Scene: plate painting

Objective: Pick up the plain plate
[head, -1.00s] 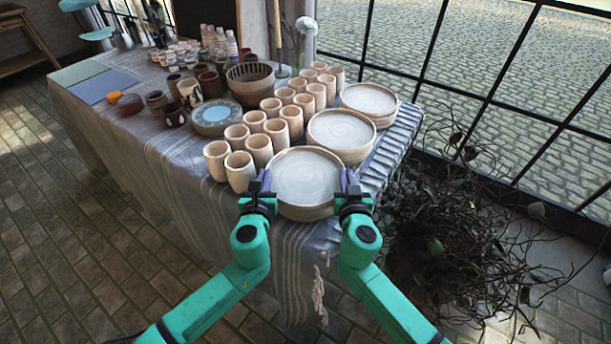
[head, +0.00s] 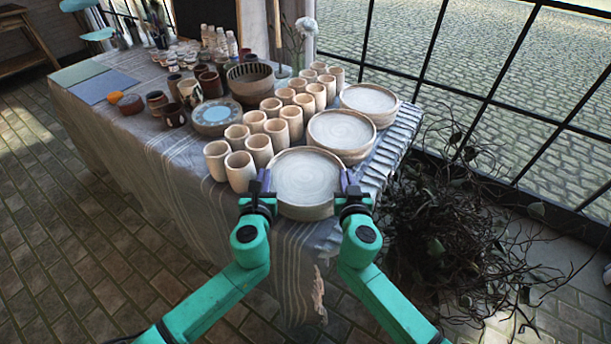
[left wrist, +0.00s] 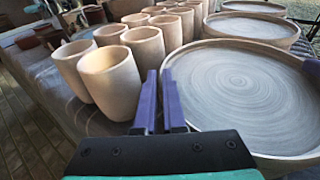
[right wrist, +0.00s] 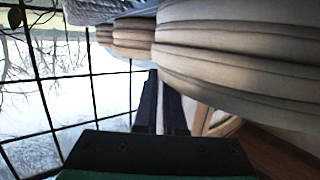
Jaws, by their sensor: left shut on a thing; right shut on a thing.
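The nearest plain plate (head: 306,177) is a round, pale, shallow dish that tops a stack at the table's near end. My left gripper (head: 262,182) is shut on the left rim of this stack. My right gripper (head: 350,180) is shut on its right rim. In the left wrist view, the purple fingers (left wrist: 160,103) meet the near plate's (left wrist: 240,95) wall, with the swirled inside visible. In the right wrist view, the fingers (right wrist: 160,105) are beside the stacked plate sides (right wrist: 235,60). The exact plates gripped are partly hidden by the fingers.
Two more plate stacks (head: 341,131) (head: 369,100) stand behind. Rows of plain cups (head: 240,170) stand close to the left gripper. A blue-centred plate (head: 214,116) and a striped bowl (head: 250,82) are further back. A window grid (head: 480,98) and a dry plant (head: 440,220) are at right.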

